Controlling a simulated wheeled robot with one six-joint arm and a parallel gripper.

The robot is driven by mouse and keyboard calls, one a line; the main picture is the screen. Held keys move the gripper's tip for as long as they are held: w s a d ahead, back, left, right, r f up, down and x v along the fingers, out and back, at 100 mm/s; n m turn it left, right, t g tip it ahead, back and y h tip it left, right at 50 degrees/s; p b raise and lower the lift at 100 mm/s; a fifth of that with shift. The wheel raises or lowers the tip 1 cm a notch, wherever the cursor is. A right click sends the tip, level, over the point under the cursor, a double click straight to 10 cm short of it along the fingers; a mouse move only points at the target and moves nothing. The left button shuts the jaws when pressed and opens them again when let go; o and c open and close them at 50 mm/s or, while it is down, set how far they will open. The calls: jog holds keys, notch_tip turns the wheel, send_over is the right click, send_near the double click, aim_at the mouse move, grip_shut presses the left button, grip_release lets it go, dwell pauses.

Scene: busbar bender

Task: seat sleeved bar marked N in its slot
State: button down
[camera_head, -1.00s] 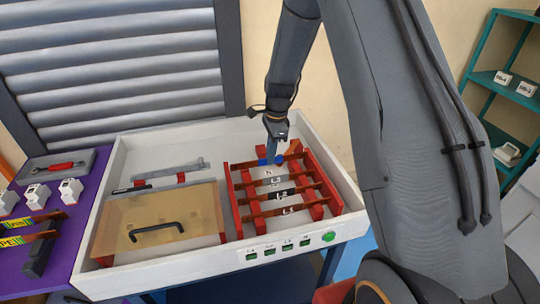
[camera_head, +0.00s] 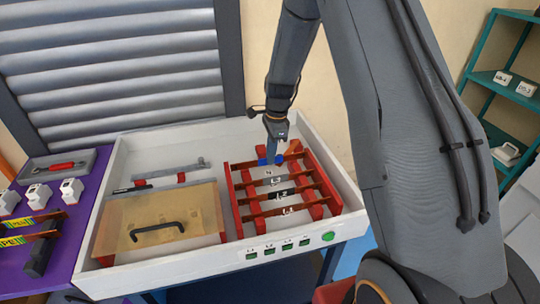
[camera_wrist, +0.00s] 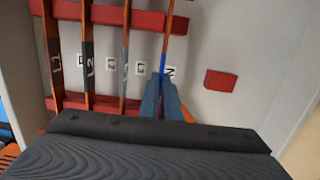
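The bar marked N has a blue sleeve (camera_head: 279,159) and lies at the far side of the red slotted rack (camera_head: 233,201). In the wrist view the copper bar with its blue sleeve (camera_wrist: 164,61) crosses the upper red rail beside the N label. My gripper (camera_head: 270,157) reaches down onto the sleeve; in the wrist view its fingers (camera_wrist: 161,80) sit close on both sides of it, apparently closed on it. How deep the bar sits in its slot cannot be told. Bars L1 (camera_wrist: 50,45), L2 (camera_wrist: 88,30) and L3 (camera_wrist: 125,40) lie to its left.
The rack stands in a white tray (camera_head: 110,190). A clear cover with a black handle (camera_head: 157,231) fills the front left; a grey bar (camera_head: 175,169) lies behind it. A purple table (camera_head: 62,248) holds PE-marked bars.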

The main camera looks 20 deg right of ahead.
jog(key=shift+f+b, duration=0.55)
jog(key=shift+f, duration=0.9)
jog(key=c, duration=1.9)
grip_release()
jog(key=shift+r, duration=0.1)
jog(key=r, duration=0.2)
jog(key=r+b, duration=0.1)
jog(key=r, duration=0.1)
jog(key=r+b, duration=0.1)
jog(key=r, duration=0.1)
jog(key=shift+d+r, duration=0.15)
jog(key=shift+d, duration=0.25)
jog(key=shift+r, duration=0.65)
